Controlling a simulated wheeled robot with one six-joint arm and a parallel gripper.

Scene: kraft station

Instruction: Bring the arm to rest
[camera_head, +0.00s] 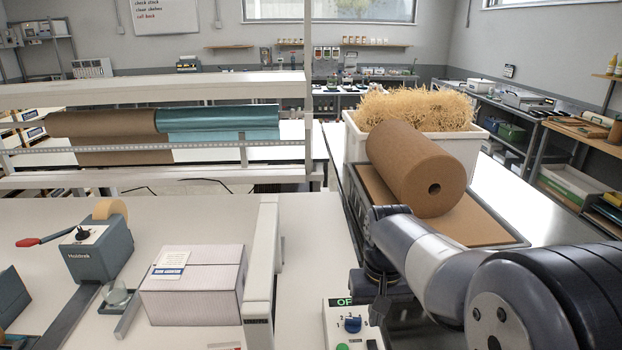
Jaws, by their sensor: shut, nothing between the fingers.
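My arm reaches in from the right edge, its dark and light grey links bent toward the middle of the picture. At its end my gripper (378,312) hangs down, dark and small, just right of the control box on the bench. It is shut with nothing in it. It stands in front of the near end of the tray that bears the brown roll, and its fingertips are hard to make out.
A control box (352,326) with a blue knob is close by the gripper. A white upright post (263,262), a white carton (193,284) and a tape dispenser (97,249) stand left. A brown paper roll (410,165) lies on a tray (470,225) before a white bin (355,142) of shredded filling.

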